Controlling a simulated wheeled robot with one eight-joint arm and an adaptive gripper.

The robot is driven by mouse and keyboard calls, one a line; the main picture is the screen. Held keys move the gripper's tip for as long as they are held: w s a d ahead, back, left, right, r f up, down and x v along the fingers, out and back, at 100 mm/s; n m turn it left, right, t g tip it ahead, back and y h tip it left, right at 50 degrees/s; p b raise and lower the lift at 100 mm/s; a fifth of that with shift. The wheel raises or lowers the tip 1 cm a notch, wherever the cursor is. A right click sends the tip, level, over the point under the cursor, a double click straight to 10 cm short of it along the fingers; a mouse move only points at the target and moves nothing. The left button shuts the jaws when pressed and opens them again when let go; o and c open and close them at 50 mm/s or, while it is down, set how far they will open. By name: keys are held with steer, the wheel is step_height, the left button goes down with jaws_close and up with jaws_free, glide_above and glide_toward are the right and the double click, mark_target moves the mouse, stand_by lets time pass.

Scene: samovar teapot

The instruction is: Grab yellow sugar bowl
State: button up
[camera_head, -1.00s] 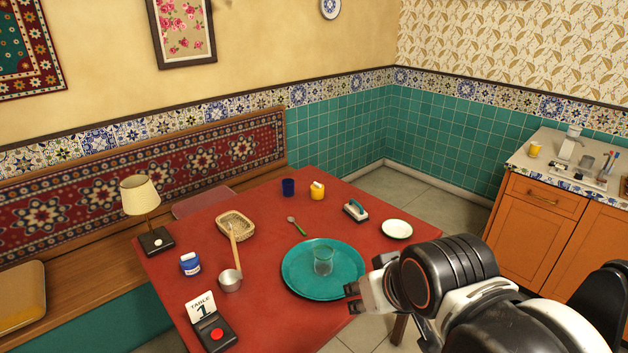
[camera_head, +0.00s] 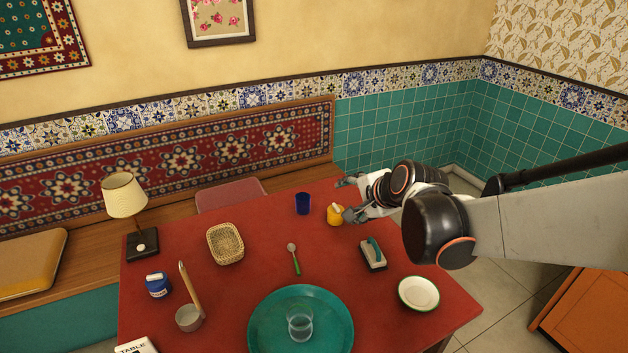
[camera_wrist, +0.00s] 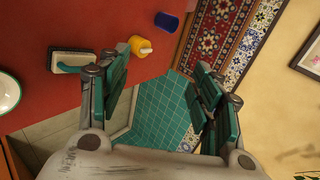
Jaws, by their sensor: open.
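The yellow sugar bowl (camera_head: 335,215) stands on the red table near its far right edge, just right of a dark blue cup (camera_head: 302,203). In the wrist view the sugar bowl (camera_wrist: 140,46) is above and left of the space between my fingers, close to the left finger, with the blue cup (camera_wrist: 166,22) beyond it. My gripper (camera_head: 348,199) is open and empty, to the right of the sugar bowl and close to it. Its fingers (camera_wrist: 165,95) show wide apart in the wrist view. I cannot tell whether a finger touches the bowl.
A pink chair (camera_head: 232,194) stands behind.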

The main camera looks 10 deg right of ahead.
steer(key=w+d+f+m+t, duration=0.2)
steer(key=w+f+m, duration=0.65)
steer(key=w, duration=0.25)
steer(key=m+t+y+p, duration=0.1)
steer(key=m, duration=0.9)
glide_toward(339, 211)
steer(key=x, duration=0.2)
steer(key=shift+w+a+n, duration=0.1)
steer(key=shift+w+n, duration=0.15)
steer(key=shift+w, duration=0.1)
steer(key=shift+w+f+t, duration=0.25)
steer(key=shift+t, duration=0.05)
steer(key=b+x, duration=0.1)
steer(key=x, duration=0.6)
steer(key=shift+a+f, duration=0.1)
steer(key=shift+f, duration=0.05)
steer(key=b+x, duration=0.2)
steer(key=x, duration=0.3)
steer(key=shift+f+b, duration=0.1)
steer(key=shift+b, duration=0.2)
steer(key=shift+w+a+f, duration=0.1)
steer(key=shift+w+a, duration=0.1)
steer(key=shift+w, duration=0.35)
steer(key=c, duration=1.1)
steer(key=shift+c, duration=1.2)
